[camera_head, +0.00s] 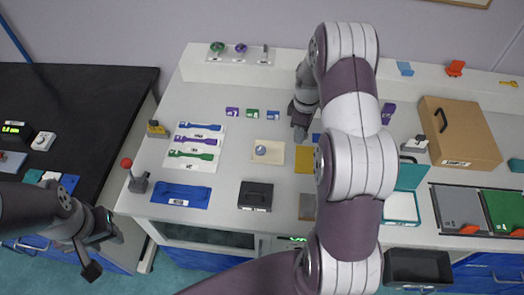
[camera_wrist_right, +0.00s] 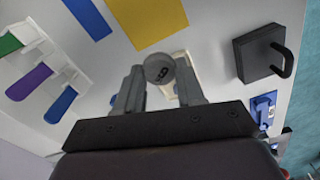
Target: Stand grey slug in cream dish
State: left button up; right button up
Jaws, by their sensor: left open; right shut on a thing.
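The cream dish (camera_head: 275,158) is a square on the bench, left of the yellow mat. A small round grey shape (camera_head: 260,150) shows on it; I cannot tell what that is. In the right wrist view, the round grey slug (camera_wrist_right: 158,68) with dark marking sits between the fingertips of my right gripper (camera_wrist_right: 160,75), shut on it. A cream strip of the dish (camera_wrist_right: 181,54) shows behind, partly hidden by slug and fingers. In the head view my right gripper (camera_head: 299,132) is up and right of the dish, and the slug cannot be made out there. My left gripper (camera_head: 105,254) is open and empty, left of the bench.
A black block with a handle (camera_head: 256,195) stands in front of the dish. The yellow mat (camera_head: 304,160) lies right of it and a labelled tool tray (camera_head: 196,147) left. A red-topped joystick (camera_head: 135,178) is at the left edge. A cardboard box (camera_head: 460,133) stands at right.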

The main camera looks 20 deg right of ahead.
jog(key=s+d+n, duration=0.1)
jog(key=d+n, duration=0.1)
jog(key=d, duration=0.2)
jog(key=p, duration=0.4)
send_over(275, 153)
jog(key=f, duration=0.5)
jog(key=shift+s+d+f, duration=0.2)
jog(key=shift+d+f, duration=0.1)
jog(key=shift+d, duration=0.05)
jog(key=f, duration=0.1)
jog(key=f+p, duration=0.1)
jog(key=f, duration=0.2)
jog(key=shift+w+a+f+p, duration=0.1)
jog(key=shift+a+f+p, duration=0.1)
jog(key=shift+a+p, duration=0.15)
jog(key=shift+w+f, duration=0.1)
jog(key=shift+f, duration=0.2)
jog(key=shift+f+b, duration=0.1)
jog(key=shift+b, duration=0.25)
pick_arm(q)
notch_tip(275, 153, up, 5)
jog(key=shift+s+d+r, duration=0.1)
jog(key=shift+s+d, duration=0.05)
pick_arm(e)
jog(key=o, duration=0.7)
jog(key=shift+o, duration=0.2)
